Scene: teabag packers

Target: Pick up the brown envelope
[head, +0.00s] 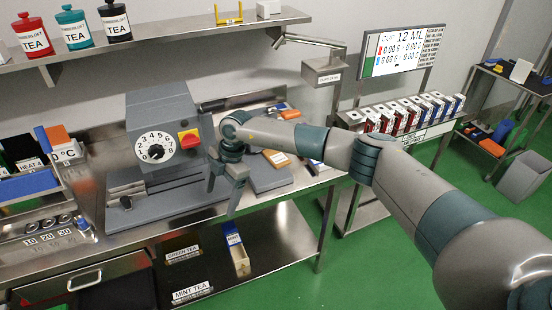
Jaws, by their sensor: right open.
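My right gripper (221,201) hangs open over the front edge of the steel workbench, with its fingers pointing down and nothing between them. It is just right of the grey dial machine (158,122). I cannot tell for sure which of these is the envelope. My left gripper is not in view.
A lower shelf (275,240) holds a MINT carton (237,254) and tea labels. A wall shelf (150,44) carries tea jars. A rack of small boxes (400,112) stands to the right under a screen (402,50). Trays (30,187) crowd the bench's left end.

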